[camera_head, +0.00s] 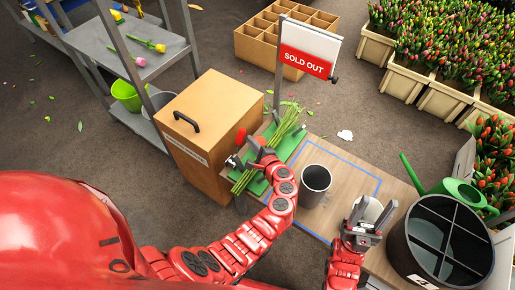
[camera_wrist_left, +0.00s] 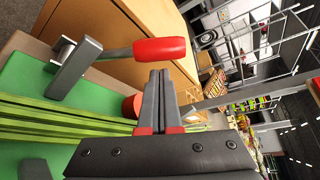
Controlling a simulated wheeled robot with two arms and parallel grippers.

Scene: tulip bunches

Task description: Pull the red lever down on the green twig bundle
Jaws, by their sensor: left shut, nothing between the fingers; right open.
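The red lever (camera_wrist_left: 160,50) has a red handle on a grey metal arm, hinged at a grey bracket on the green board. In the head view its red handle (camera_head: 241,137) stands at the board's left edge. The green twig bundle (camera_head: 271,148) lies across the green board (camera_head: 290,145); its stems (camera_wrist_left: 60,120) also show in the left wrist view. My left gripper (camera_wrist_left: 158,75) is shut and empty, its fingertips just below the red handle; I cannot tell whether they touch it.
A brown box (camera_head: 200,125) with a black handle stands left of the board. A dark grey bucket (camera_head: 315,183) stands on the table inside a blue outline. A green watering can (camera_head: 455,192) and a large divided black bin (camera_head: 440,245) are at the right. A "SOLD OUT" sign (camera_head: 308,50) rises behind the board.

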